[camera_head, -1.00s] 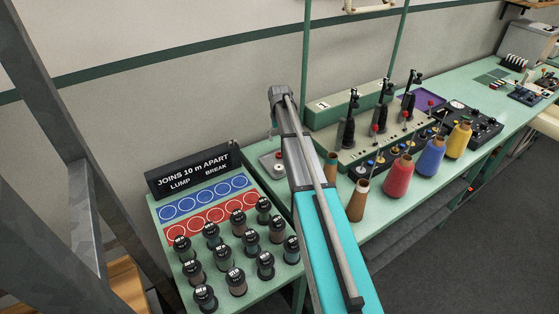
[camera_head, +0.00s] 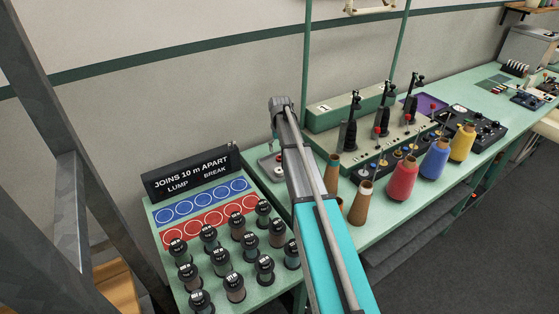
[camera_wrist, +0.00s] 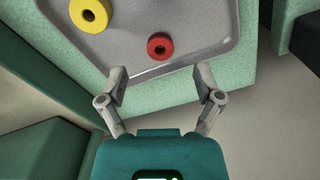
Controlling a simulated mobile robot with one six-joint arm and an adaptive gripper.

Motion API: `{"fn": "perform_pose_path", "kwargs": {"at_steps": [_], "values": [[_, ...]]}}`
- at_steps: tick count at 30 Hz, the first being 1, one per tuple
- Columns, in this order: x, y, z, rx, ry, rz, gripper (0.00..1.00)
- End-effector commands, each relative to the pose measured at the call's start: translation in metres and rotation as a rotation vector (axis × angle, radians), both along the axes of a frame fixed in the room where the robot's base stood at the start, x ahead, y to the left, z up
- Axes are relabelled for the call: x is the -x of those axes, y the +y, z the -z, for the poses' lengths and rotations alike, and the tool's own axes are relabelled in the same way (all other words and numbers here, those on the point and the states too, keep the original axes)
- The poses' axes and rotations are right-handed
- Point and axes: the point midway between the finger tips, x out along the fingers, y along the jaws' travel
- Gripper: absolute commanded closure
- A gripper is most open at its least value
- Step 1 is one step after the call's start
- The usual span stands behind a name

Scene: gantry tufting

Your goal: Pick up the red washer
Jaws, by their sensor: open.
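The red washer (camera_wrist: 160,46) lies flat in a shallow grey tray (camera_wrist: 205,28) in the wrist view, close to the tray's near rim. It is a small thick ring with a dark centre hole. My gripper (camera_wrist: 161,84) is open and empty, its two fingers spread just short of the washer in the picture, with the washer ahead between their lines. In the head view my arm covers part of the tray (camera_head: 268,168), and I cannot make out the washer or the fingertips there.
A larger yellow ring (camera_wrist: 90,14) lies in the same tray, left of the washer. In the head view, several spools (camera_head: 235,288) stand on the bench at left below a black sign (camera_head: 190,171). Cones, including a red one (camera_head: 402,180), stand right of my arm.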

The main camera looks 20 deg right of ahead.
Motion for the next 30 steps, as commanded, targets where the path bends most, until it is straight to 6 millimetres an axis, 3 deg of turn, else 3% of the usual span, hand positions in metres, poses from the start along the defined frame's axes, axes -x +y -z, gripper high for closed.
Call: {"fn": "perform_pose_path", "kwargs": {"at_steps": [8, 22, 30], "values": [[-0.002, -0.001, 0.010, 0.000, 0.000, 0.001, 0.16], [-0.008, -0.003, 0.046, 0.000, 0.000, 0.001, 0.16], [-0.008, -0.003, 0.053, 0.000, 0.000, 0.002, 0.16]]}}
